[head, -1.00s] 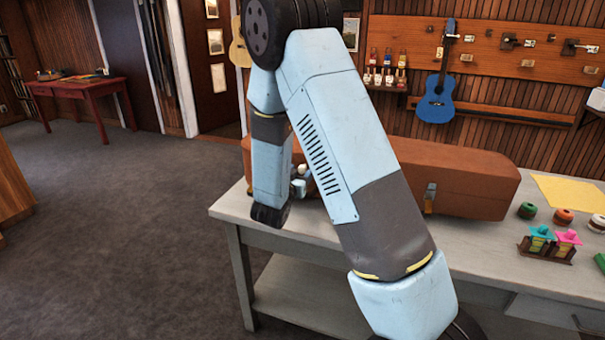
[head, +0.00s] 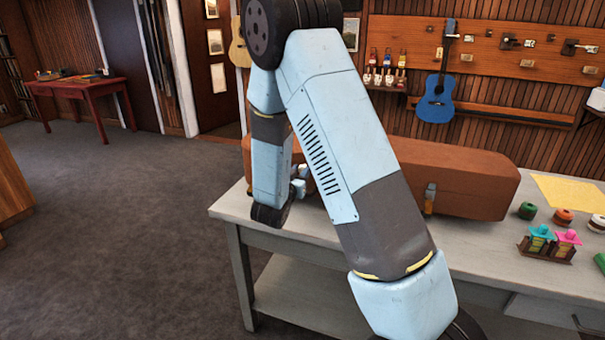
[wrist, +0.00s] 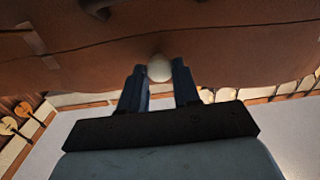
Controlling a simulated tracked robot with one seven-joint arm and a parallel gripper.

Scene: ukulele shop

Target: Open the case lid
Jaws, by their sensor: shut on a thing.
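The brown case (head: 475,183) lies along the back of the grey table, and its lid looks closed. A metal latch (head: 430,198) sits on its front. In the wrist view the case front (wrist: 230,45) fills the top, with a thin dark seam across it. A pale round knob (wrist: 159,68) on the case front sits between the two fingers of my gripper (wrist: 159,82), which is shut on it. In the head view my gripper (head: 300,184) is at the case's front left of the latch. My arm hides the middle of the case.
The grey table (head: 480,240) holds a yellow sheet (head: 570,194), small coloured round pots (head: 563,217) and a little rack (head: 546,247) at the right. A blue ukulele (head: 436,98) hangs on the wall behind. The floor at left is clear.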

